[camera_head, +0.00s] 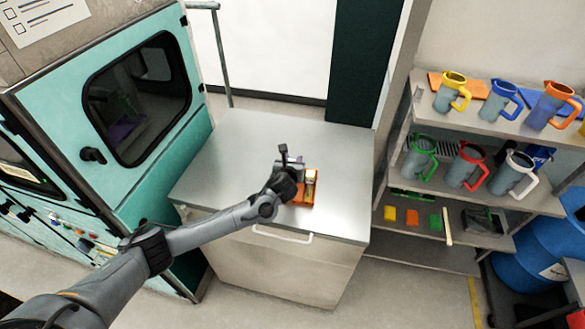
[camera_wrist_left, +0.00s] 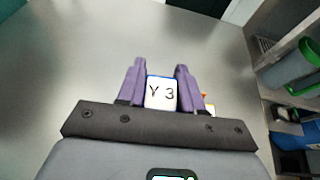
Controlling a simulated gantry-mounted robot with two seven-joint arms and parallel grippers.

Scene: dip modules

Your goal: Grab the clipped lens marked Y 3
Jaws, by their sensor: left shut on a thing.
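The clipped lens marked Y 3 (camera_wrist_left: 161,93) shows in the left wrist view as a white label with dark lettering and a blue upper edge. It sits between the two purple fingers of my left gripper (camera_wrist_left: 160,80), which is shut on it. In the head view my left gripper (camera_head: 294,165) is over the grey cabinet top, just beside and above an orange tray (camera_head: 304,199). The lens cannot be made out clearly in the head view. My right gripper is not in view.
The grey cabinet top (camera_head: 240,150) is mostly clear around the tray. A teal machine (camera_head: 190,130) stands on the left. On the right, a shelf (camera_head: 455,120) holds several coloured jugs and small coloured blocks. A blue barrel (camera_head: 530,260) stands at the far right.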

